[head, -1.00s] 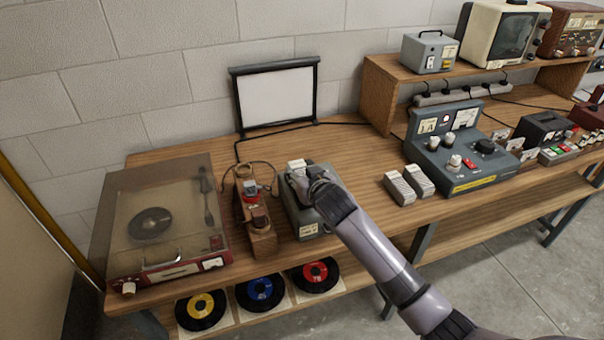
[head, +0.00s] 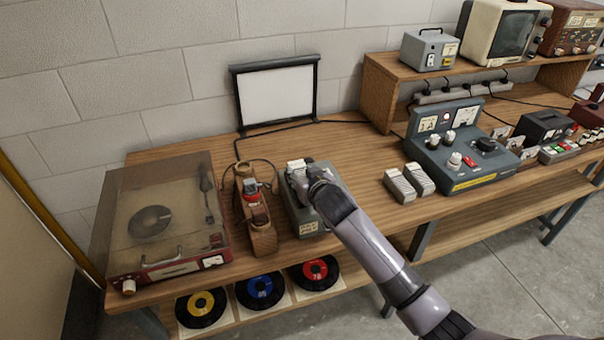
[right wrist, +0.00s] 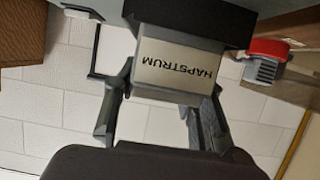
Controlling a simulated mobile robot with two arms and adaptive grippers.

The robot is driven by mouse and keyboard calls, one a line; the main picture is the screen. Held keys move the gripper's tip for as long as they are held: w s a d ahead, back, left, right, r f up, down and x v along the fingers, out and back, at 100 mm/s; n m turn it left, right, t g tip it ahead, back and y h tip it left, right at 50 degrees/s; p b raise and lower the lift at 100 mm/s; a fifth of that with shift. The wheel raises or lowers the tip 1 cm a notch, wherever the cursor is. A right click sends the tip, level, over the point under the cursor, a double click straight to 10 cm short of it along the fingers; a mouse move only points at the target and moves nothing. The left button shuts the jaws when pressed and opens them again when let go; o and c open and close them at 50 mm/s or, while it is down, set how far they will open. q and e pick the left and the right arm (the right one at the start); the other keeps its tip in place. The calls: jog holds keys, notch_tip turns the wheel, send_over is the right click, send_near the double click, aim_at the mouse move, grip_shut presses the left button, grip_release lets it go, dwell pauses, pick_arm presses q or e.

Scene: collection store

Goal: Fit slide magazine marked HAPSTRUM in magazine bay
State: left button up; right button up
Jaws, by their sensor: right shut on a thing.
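A slide magazine marked HAPSTRUM (right wrist: 178,68) fills the space between my right gripper's fingers in the right wrist view, its label upside down there. My right gripper (head: 300,178) is shut on it at the grey slide projector (head: 308,226) in the head view. The magazine's pale end (head: 296,163) shows just beyond the fingers. In the right wrist view a dark body (right wrist: 190,18) lies against the magazine's upper edge. The magazine bay is hidden by the gripper and magazine, so I cannot tell how deep the magazine sits. My left gripper is not in view.
Two other pale magazines (head: 400,187) (head: 420,180) lie to the right, beside a grey control console (head: 470,165). A wooden device with a red part (head: 258,232) stands close left of the projector, then a record player (head: 165,225). A small screen (head: 277,95) stands behind.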

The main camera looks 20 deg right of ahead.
aim_at(303, 175)
jog(key=shift+f, duration=0.2)
jog(key=o, duration=1)
jog(key=shift+p+v, duration=0.85)
jog(key=p+v, duration=0.3)
jog(key=v, duration=0.1)
jog(key=shift+r, duration=0.15)
jog(key=p+v, duration=0.3)
jog(key=v, duration=0.1)
jog(key=shift+s+r+p, duration=0.1)
jog(key=shift+s+p, duration=0.4)
jog(key=shift+s, duration=0.2)
